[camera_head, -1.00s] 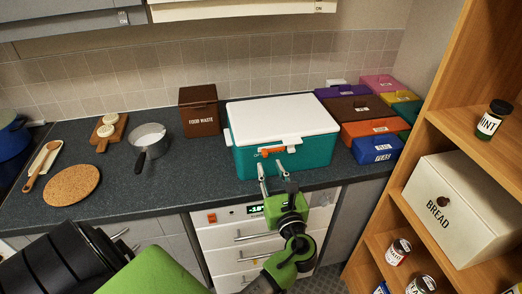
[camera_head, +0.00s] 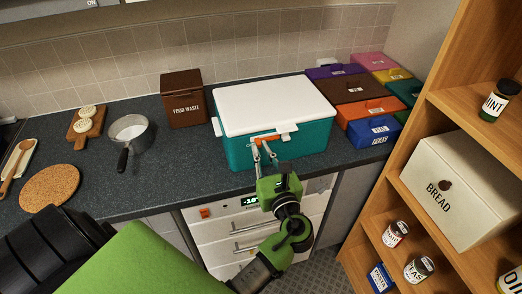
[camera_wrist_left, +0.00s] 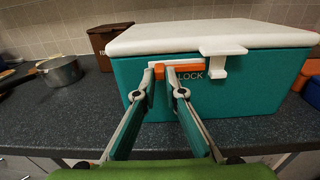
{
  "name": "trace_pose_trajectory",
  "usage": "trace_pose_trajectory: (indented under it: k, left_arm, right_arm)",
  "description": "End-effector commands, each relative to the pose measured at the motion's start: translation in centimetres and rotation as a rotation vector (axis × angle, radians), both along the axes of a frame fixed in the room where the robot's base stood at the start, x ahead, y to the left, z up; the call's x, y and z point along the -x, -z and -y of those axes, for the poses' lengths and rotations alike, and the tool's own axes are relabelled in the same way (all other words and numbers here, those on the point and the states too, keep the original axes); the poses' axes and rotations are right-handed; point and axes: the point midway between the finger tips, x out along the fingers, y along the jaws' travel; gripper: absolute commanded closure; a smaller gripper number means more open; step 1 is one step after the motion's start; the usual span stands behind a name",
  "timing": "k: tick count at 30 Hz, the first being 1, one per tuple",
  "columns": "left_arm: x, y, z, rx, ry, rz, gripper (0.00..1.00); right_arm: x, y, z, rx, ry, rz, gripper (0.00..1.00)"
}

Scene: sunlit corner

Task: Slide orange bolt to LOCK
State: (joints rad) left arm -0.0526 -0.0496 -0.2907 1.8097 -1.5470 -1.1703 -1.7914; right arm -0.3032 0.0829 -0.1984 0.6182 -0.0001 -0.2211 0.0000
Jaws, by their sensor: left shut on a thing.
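A teal cooler box (camera_head: 310,140) with a white lid stands on the counter. The orange bolt (camera_head: 268,138) is on its front, left of the white lid latch (camera_head: 287,128). In the left wrist view, the orange bolt (camera_wrist_left: 190,68) runs sideways, with its right end close to the latch (camera_wrist_left: 219,62) and the word LOCK (camera_wrist_left: 189,76) just below it. My left gripper (camera_head: 264,147) reaches up from below. It is shut on the orange bolt, with its fingertips (camera_wrist_left: 165,72) at the bolt's left part. The fingers hide some of the bolt. My right gripper is not in view.
A brown food waste bin (camera_head: 183,100) and a pot (camera_head: 130,133) stand left of the cooler. Several coloured boxes (camera_head: 368,108) stand close on its right. A wooden shelf (camera_head: 440,110) rises at the right. The counter strip in front of the cooler is clear.

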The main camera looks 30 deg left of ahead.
Motion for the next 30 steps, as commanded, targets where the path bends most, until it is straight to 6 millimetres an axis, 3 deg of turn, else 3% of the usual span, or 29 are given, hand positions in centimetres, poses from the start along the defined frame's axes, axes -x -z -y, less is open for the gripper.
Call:
trace_pose_trajectory:
  k: [10,20,21,22,30]
  left_arm:
    - [-2.9,0.0,2.3,0.001,-0.001,0.001,1.0]
    - [-3.2,0.0,2.5,0.0,0.001,0.001,1.0]
    - [-3.2,0.0,2.5,0.0,0.002,0.001,0.79]
    - [-3.2,0.0,2.5,0.0,0.001,0.001,0.72]
    - [-3.1,0.0,2.5,0.0,0.0,0.001,0.72]
  right_arm:
    - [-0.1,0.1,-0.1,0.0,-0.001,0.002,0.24]
    - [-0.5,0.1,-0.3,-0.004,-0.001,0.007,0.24]
    - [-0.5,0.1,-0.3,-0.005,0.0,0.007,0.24]
    - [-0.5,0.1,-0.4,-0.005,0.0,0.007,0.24]
    - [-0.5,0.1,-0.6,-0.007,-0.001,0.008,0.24]
